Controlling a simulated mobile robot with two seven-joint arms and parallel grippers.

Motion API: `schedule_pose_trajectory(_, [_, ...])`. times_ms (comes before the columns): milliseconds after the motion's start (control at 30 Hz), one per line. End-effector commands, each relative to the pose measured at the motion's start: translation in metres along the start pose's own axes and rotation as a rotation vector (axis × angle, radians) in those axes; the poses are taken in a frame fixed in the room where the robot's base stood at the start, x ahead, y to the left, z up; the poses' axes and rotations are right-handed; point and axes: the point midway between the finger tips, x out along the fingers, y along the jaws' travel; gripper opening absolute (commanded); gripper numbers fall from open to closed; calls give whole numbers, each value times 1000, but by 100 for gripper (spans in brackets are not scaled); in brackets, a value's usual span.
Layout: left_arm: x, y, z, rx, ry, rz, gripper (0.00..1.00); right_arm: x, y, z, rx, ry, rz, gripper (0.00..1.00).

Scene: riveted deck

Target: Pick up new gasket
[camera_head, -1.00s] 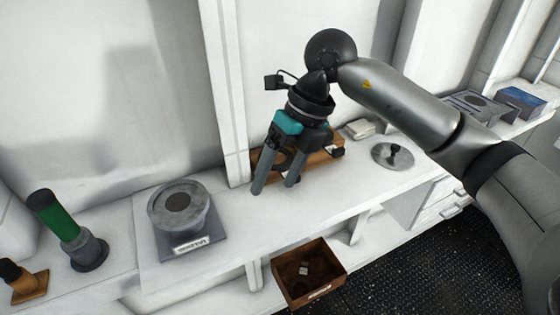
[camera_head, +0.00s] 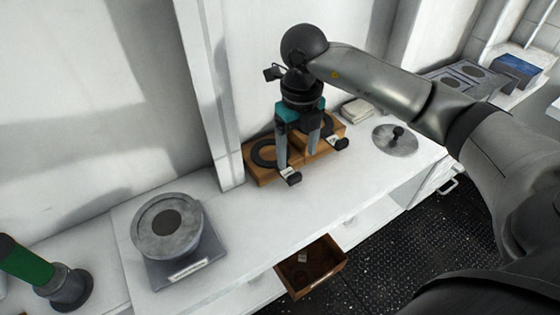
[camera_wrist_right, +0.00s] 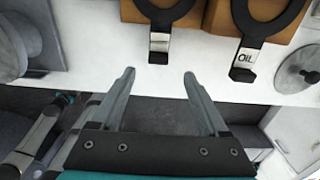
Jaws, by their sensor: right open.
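Two black ring-shaped gaskets with tabs lie on wooden blocks on the white bench. The left gasket (camera_head: 263,152) has a tab jutting toward the bench's front; its tab also shows in the right wrist view (camera_wrist_right: 160,42). The right gasket (camera_head: 327,124) is partly behind my fingers; in the right wrist view it (camera_wrist_right: 268,24) has a tab marked "OIL". I cannot tell which gasket is the new one. My right gripper (camera_head: 297,161) is open and empty, fingers pointing down in front of the blocks. In the wrist view its fingertips (camera_wrist_right: 159,73) lie either side of the left tab's line, apart from it.
A round grey housing (camera_head: 168,226) on a labelled base stands to the left. A round lid with a knob (camera_head: 396,140) and a folded cloth (camera_head: 357,110) are at right. A green-handled tool (camera_head: 24,262) stands far left.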

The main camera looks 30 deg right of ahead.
Motion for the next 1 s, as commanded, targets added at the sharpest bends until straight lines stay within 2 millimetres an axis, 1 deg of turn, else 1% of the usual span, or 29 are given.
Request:
schedule_pose_trajectory(33, [-1,0,-3,0,5,-1,76,6,0,0,0,2,0,78])
schedule_pose_trajectory(267, [-4,-3,-20,1,33,-3,76,22,1,1,1,1,1,78])
schedule_pose_trajectory(433, [-10,-3,-21,1,34,-3,76,47,4,5,0,3,1,78])
schedule_pose_trajectory(533, [-10,-3,-20,1,33,-3,76,60,3,5,-1,1,2,78])
schedule_pose_trajectory(633, [-11,-3,-19,0,31,-3,76,66,3,5,-1,0,1,78])
schedule_pose_trajectory(833, [-10,-2,-15,0,24,-3,76,66,3,5,-1,-2,1,78])
schedule_pose_trajectory(867, [-10,-2,-14,0,23,-2,76,66,3,5,-1,-2,1,76])
schedule_pose_trajectory(1000, [-10,-2,-14,0,21,-3,76,66,3,5,-1,-2,1,61])
